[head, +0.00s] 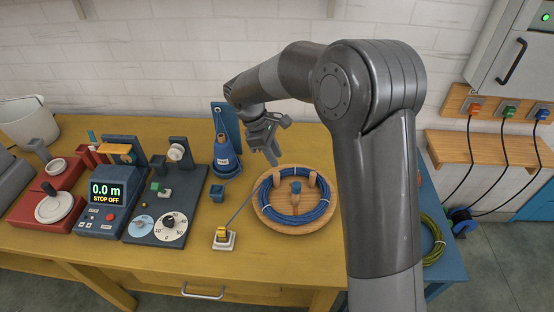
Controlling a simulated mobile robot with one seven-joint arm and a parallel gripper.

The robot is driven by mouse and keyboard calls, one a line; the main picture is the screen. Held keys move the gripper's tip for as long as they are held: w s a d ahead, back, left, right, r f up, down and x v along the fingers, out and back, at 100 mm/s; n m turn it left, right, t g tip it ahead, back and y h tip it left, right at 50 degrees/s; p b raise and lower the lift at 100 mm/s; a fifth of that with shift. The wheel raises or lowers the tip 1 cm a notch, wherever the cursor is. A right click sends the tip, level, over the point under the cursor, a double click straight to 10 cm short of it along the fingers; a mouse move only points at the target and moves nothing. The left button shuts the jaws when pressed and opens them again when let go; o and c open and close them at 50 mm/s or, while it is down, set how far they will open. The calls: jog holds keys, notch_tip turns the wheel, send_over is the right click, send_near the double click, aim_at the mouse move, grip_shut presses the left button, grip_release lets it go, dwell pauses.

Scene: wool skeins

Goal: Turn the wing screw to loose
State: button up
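A round wooden reel plate (267,219) lies on the yellow table and carries a coil of blue line (320,211) around several wooden pegs. A small blue knob (296,187) stands at its middle and looks like the wing screw. Its wings and whether it is tight or loose are too small to tell. My gripper (271,158) hangs fingers down, above and behind the reel plate, to the upper left of the knob. It is apart from the knob and nothing shows in it. The gap between its fingers is not clear from this side.
A blue cone (226,158) stands just left of my gripper. Left of the reel are a white-based yellow switch (223,238), a dial panel (168,226) and a meter reading 0.0 m (105,191). My arm crosses right of the reel. The table front is mostly clear.

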jog(key=shift+s+d+f, duration=0.1)
jog(key=shift+d+f, duration=0.05)
jog(key=shift+d, duration=0.5)
jog(key=shift+c, duration=1.4)
jog(key=x, duration=1)
jog(key=shift+d+f, duration=0.1)
jog(key=shift+f, duration=0.2)
jog(key=shift+c, duration=0.3)
grip_shut()
